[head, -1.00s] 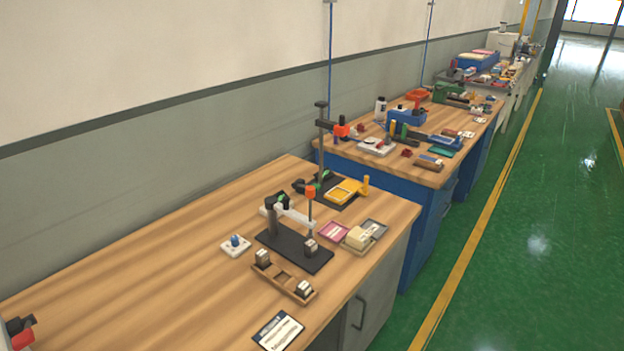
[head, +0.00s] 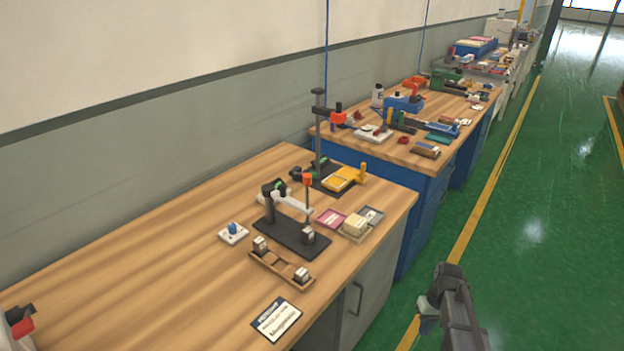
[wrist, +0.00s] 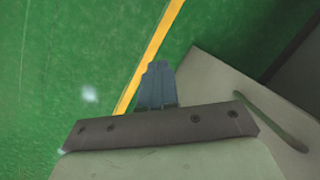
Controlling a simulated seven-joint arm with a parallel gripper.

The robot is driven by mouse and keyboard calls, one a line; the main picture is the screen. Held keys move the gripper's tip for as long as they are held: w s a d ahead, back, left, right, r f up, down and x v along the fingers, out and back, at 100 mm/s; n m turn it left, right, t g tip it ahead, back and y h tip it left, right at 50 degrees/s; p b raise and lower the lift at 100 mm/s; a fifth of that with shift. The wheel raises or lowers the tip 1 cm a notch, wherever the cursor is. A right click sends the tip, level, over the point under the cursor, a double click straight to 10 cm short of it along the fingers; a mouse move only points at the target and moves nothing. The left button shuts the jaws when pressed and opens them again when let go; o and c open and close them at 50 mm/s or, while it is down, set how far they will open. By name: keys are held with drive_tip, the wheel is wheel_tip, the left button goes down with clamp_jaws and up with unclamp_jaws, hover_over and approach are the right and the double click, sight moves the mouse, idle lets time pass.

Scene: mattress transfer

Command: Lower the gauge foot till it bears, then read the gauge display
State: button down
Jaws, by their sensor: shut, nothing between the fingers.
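On the near bench a small stand has a black base plate (head: 275,234), a dark post and a pale arm (head: 284,203). An orange-topped vertical rod (head: 308,182) is at the arm's end, above a small dark block (head: 308,235) on the plate. I cannot tell whether the rod's foot touches the block. No readable gauge display shows. My gripper (head: 427,325) is low at the right in the head view, over the floor beside the bench, away from the stand. In the wrist view my gripper (wrist: 158,66) has its blue-grey fingers together, with nothing held.
A wooden rack (head: 281,271) with two blocks, a white pad with a blue knob (head: 233,231) and a printed card (head: 276,319) lie near the stand. Behind it are a pink tray (head: 331,218) and a taller stand (head: 318,130). The bench's left part is mostly clear.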

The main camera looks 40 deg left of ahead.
drive_tip(key=w+a+r+n+t, duration=0.1)
drive_tip(key=w+a+r+n, duration=0.3)
drive_tip(key=a+r, duration=1)
wheel_tip(320, 180, up, 44)
drive_tip(key=n+t+y, duration=0.1)
drive_tip(key=n+y, duration=0.2)
drive_tip(key=n, duration=0.3)
hover_over(306, 175)
drive_tip(key=d, duration=0.4)
drive_tip(key=x, duration=1.2)
drive_tip(key=shift+w+d+f, duration=0.15)
drive_tip(key=shift+w+f, duration=0.1)
drive_tip(key=shift+f, duration=0.95)
